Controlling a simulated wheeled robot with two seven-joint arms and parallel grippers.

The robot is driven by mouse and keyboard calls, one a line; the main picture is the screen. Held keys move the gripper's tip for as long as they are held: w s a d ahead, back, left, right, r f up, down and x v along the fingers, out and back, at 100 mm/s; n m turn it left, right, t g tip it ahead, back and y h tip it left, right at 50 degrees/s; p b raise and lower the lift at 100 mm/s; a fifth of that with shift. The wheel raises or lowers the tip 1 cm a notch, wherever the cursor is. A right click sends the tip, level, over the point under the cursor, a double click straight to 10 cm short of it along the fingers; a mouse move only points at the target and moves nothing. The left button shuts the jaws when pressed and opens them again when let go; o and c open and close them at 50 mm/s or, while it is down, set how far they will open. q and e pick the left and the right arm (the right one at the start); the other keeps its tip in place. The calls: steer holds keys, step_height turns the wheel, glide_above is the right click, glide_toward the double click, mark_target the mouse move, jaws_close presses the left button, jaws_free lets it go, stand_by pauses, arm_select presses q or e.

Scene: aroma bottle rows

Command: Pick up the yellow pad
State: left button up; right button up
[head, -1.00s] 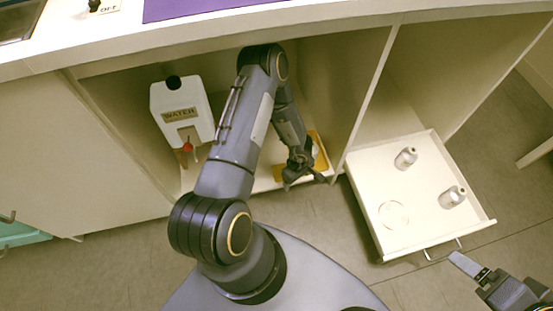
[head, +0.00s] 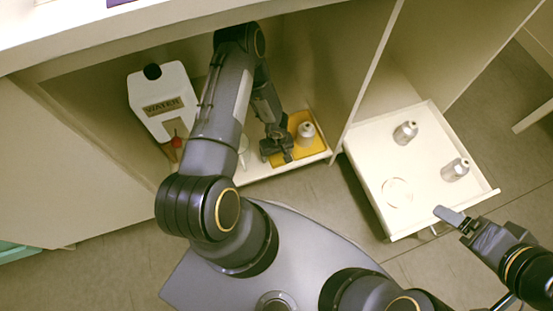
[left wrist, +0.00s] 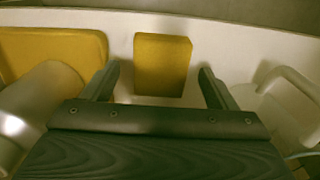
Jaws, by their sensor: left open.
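A small yellow pad (left wrist: 162,65) lies on the white shelf floor in the left wrist view, just beyond and between my left fingertips. My left gripper (left wrist: 158,85) is open and empty; the pad lies apart from its inner faces. In the head view, my left gripper (head: 277,152) is low inside the cabinet, left of a larger yellow mat (head: 313,143).
A silver bottle (head: 306,132) stands on the larger mat, close to my left gripper. A white handled object (left wrist: 285,95) is on the other side. A water container (head: 163,100) stands at the left. The white drawer (head: 362,178) holds two bottles. Cabinet walls enclose the left arm.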

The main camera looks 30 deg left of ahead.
mark_target(277, 156)
arm_select(q)
steer(key=shift+f, duration=0.65)
steer(key=shift+c, duration=0.4)
steer(key=c, duration=1)
step_height(277, 156, up, 10)
steer(key=p, duration=0.5)
